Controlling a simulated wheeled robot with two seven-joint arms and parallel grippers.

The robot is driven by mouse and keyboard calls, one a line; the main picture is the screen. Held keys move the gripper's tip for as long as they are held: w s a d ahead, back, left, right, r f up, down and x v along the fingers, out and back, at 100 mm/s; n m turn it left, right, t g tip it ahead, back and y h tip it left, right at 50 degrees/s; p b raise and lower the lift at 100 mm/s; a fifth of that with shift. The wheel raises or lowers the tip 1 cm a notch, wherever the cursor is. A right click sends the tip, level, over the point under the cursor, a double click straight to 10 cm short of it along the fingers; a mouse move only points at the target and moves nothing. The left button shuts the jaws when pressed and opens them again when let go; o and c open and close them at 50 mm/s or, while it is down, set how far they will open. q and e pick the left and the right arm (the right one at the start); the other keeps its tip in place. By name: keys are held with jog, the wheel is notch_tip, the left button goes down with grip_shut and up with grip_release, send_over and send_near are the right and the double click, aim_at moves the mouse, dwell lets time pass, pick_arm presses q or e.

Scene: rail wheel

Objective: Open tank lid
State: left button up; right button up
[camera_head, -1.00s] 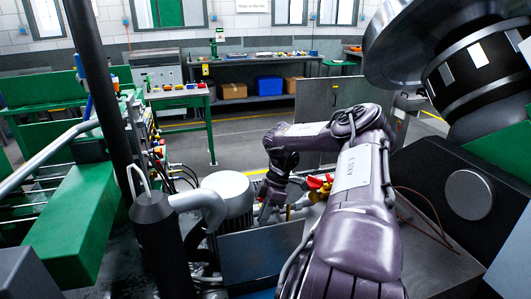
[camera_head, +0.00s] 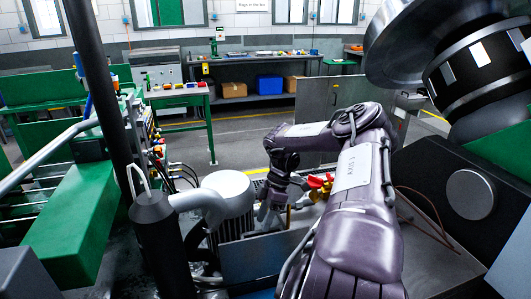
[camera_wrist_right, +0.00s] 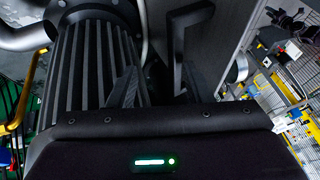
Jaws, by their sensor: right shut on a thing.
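The tank lid appears to be the flat grey metal panel (camera_head: 262,262) low in the middle of the head view, partly hidden by my right arm. My right gripper (camera_head: 270,214) is just behind its upper edge, beside the finned motor (camera_head: 228,190). In the right wrist view, a black bent handle (camera_wrist_right: 186,20) stands between the fingers of my right gripper (camera_wrist_right: 158,85), which is shut on it. A grey panel surface (camera_wrist_right: 218,38) lies right of the handle. How the handle joins the lid is hidden. My left gripper is not in view.
The finned motor also fills the left of the wrist view (camera_wrist_right: 92,65), close to the fingers. Red and yellow valve handles (camera_head: 320,184) stand just right of my gripper. A black post (camera_head: 160,240) and green beam (camera_head: 75,225) are at left. Open floor lies behind.

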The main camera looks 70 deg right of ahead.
jog(key=b+v, duration=0.1)
jog(key=v, duration=0.6)
jog(key=shift+d+r, duration=0.25)
jog(key=shift+r, duration=0.05)
jog(key=shift+s+a, duration=0.1)
